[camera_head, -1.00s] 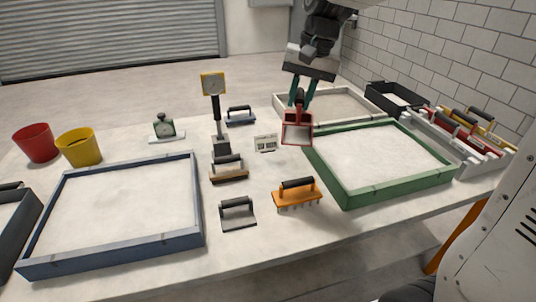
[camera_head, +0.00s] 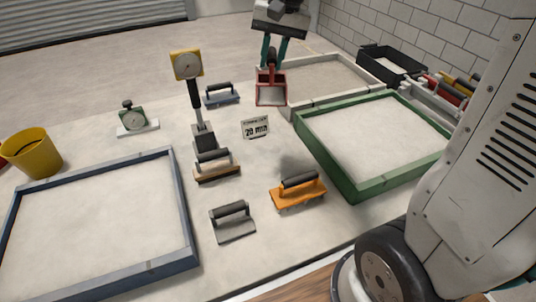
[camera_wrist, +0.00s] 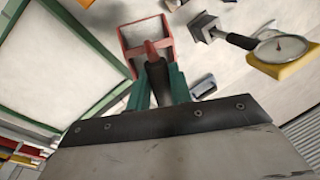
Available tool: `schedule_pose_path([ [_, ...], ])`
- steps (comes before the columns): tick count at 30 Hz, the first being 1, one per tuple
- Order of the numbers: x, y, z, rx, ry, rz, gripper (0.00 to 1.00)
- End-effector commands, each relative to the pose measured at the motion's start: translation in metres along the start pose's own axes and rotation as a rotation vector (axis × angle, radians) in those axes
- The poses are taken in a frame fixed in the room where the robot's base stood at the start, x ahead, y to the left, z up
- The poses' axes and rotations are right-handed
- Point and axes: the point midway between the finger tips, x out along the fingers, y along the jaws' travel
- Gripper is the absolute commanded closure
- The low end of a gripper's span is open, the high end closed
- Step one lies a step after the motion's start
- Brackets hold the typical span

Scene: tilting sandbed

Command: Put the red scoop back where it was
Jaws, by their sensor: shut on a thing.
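The red scoop (camera_head: 271,95) hangs from my gripper (camera_head: 273,55), which is shut on its handle. In the head view it appears above the table, left of the green-framed sand tray (camera_head: 350,190) and in front of the white-framed tray (camera_head: 335,95). The wrist view shows the scoop's open, boxy pan (camera_wrist: 146,35) beyond my fingers (camera_wrist: 157,85), with the dark handle between them. The scoop looks clear of the table, though its exact height is hard to tell.
A tool rack (camera_head: 432,100) stands right.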

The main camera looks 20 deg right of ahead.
Motion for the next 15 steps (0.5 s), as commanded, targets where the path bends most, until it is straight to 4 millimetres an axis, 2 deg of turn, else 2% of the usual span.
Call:
schedule_pose_path([
  [9, 0.046, 0.007, 0.002, -0.004, -0.001, 0.0, 1.0],
  [15, 0.091, 0.017, 0.002, -0.001, -0.002, 0.0, 1.0],
])
